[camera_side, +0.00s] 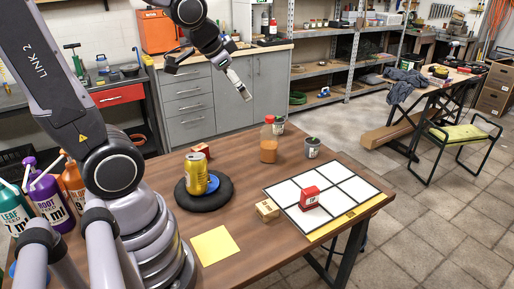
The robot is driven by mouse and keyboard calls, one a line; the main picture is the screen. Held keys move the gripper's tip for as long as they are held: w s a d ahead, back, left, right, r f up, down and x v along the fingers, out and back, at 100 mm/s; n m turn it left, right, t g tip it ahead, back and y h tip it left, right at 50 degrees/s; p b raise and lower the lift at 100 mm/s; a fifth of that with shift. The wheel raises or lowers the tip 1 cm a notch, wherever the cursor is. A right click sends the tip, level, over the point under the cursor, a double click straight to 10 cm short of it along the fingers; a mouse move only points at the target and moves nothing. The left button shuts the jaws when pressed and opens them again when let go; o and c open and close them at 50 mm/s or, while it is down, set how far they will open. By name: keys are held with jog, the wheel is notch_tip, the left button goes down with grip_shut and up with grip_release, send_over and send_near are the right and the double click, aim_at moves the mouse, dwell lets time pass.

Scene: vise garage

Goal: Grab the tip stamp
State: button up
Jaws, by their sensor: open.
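Several small blocks that could be stamps are on the brown table. A red block (309,197) with a small white label stands on the white grid sheet (345,184). A tan block (267,209) with a marking sits just left of the sheet. Another red-brown block (202,151) lies behind the yellow can, partly hidden by it. The labels are too small to read, so I cannot tell which is the tip stamp. My gripper (208,80) is open and empty, high above the back of the table, apart from all the blocks.
A yellow can (196,173) stands on a round black pad (183,199) beside a blue disc (222,188). An orange bottle (268,142) and small pots (312,147) stand toward the back. A yellow paper (214,245) lies in front. Bottles crowd the left.

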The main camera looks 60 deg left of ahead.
jog(key=w+a+f+m, duration=0.2)
jog(key=w+a+f, duration=0.1)
jog(key=w+f, duration=0.35)
jog(key=m+t+h, duration=0.3)
jog(key=t+h, duration=0.2)
jog(key=h, duration=0.3)
send_near(304, 189)
jog(key=shift+v, duration=0.85)
jog(key=shift+s+d+n, duration=0.1)
jog(key=shift+n, duration=0.2)
jog(key=shift+d+f, duration=0.15)
jog(key=shift+d, duration=0.05)
jog(key=x, duration=0.8)
jog(key=shift+x, duration=2.75)
jog(key=shift+a, duration=0.25)
grip_shut()
